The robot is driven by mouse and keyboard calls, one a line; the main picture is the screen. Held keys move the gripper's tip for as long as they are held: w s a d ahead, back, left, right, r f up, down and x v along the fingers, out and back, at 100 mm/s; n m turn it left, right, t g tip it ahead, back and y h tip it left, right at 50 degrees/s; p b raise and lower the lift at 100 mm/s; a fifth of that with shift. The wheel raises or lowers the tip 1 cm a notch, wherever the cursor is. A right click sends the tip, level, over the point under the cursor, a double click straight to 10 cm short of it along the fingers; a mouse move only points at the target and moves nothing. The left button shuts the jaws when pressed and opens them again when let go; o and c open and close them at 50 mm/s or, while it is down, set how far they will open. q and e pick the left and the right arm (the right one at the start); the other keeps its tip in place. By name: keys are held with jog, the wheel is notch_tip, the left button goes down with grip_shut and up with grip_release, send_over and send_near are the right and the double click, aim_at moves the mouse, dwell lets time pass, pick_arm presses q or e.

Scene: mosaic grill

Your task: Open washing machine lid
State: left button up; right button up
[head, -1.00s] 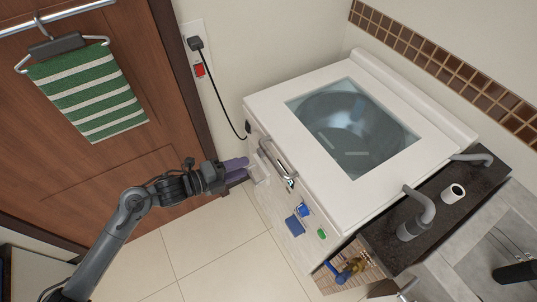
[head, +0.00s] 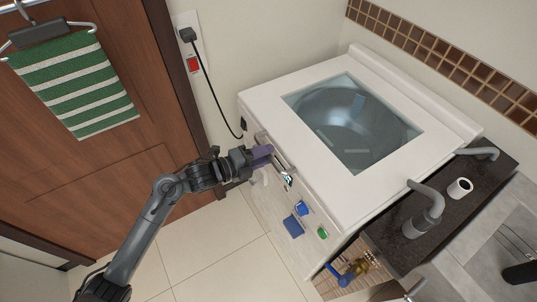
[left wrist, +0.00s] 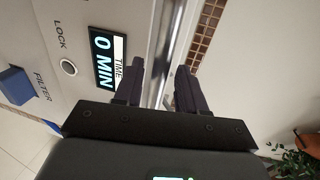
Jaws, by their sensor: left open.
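The washing machine is white, with its lid (head: 395,165) lying shut on top; the lid has a glass window (head: 350,125) through which the drum shows. A silver bar handle (head: 287,173) runs along the front edge. My left gripper (head: 262,153) is at the left part of this handle, partly hiding it. In the left wrist view the open fingers (left wrist: 160,85) point at the machine, and the silver bar (left wrist: 161,45) appears in the gap between them. I cannot tell whether either finger touches it. My right gripper is not in view.
The front panel carries a display (left wrist: 104,60), a blue filter piece (left wrist: 16,86), and blue and green buttons (head: 322,232). A dark counter with a grey faucet (head: 425,215) adjoins on the right. A wooden door with a striped towel (head: 75,85) is at left. The floor (head: 215,265) is clear.

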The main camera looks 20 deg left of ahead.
pick_arm(q)
jog(key=shift+x, duration=0.9)
jog(key=shift+s, duration=0.1)
grip_shut()
